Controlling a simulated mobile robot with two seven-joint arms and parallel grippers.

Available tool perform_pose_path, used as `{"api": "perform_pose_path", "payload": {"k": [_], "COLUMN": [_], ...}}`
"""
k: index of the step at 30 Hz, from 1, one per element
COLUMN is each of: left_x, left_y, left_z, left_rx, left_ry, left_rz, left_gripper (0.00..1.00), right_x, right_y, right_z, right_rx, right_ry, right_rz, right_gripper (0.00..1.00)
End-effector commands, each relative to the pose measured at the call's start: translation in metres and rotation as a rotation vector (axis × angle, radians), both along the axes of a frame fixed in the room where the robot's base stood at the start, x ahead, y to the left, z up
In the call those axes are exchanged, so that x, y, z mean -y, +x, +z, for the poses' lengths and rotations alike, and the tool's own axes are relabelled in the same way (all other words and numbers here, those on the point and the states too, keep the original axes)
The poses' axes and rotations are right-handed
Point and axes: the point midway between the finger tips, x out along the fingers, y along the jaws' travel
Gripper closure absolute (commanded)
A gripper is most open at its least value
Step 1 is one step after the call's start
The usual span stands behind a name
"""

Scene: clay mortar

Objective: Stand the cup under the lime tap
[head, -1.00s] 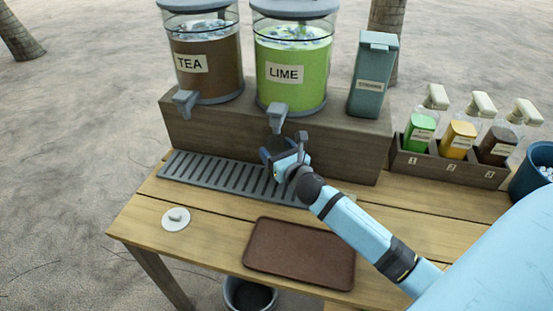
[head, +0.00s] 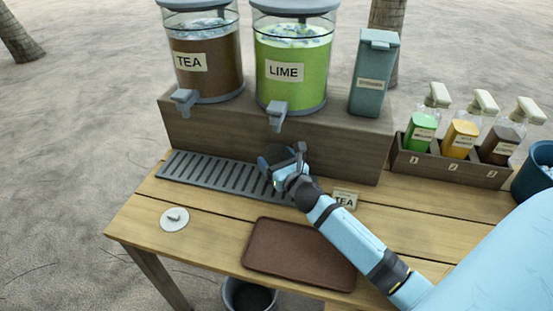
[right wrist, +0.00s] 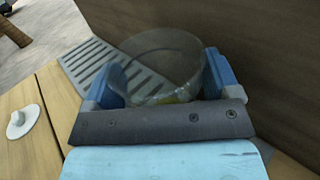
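The lime dispenser (head: 292,75) stands on the wooden riser, full of green drink, with its grey tap (head: 277,115) at the front. My right gripper (head: 277,162) is below that tap, low over the right part of the slatted drip tray (head: 205,172). In the right wrist view a clear cup (right wrist: 165,60) sits between the blue fingers of my right gripper (right wrist: 162,80), which close on its sides. A little yellow-green shows low in the cup. I cannot tell whether its base touches the tray. The cup is hardly visible in the head view. My left gripper is out of view.
The tea dispenser (head: 207,60) stands left of the lime one. The riser (head: 330,145) walls off the back. A brown tray (head: 300,255), a white disc (head: 174,219) and a TEA card (head: 345,198) are on the table. Syrup bottles stand in a rack (head: 450,170) at right.

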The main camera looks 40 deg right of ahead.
Motion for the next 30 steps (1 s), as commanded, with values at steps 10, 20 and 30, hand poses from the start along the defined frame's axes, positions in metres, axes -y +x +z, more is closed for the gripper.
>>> {"api": "perform_pose_path", "payload": {"k": [10,20,30], "left_x": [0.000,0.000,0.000], "left_y": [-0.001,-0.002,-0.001], "left_z": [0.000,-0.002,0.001], "left_rx": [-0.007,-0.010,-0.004], "left_ry": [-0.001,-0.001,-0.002], "left_rz": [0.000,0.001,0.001], "left_gripper": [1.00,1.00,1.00], "right_x": [-0.002,-0.007,-0.009], "right_y": [-0.030,-0.098,-0.120], "right_z": [0.003,0.003,0.004], "right_rx": [-0.003,-0.002,0.001], "right_ry": [0.000,0.000,0.000], "right_rz": [0.000,-0.001,0.000], "right_gripper": [0.18,0.18,0.18]}}
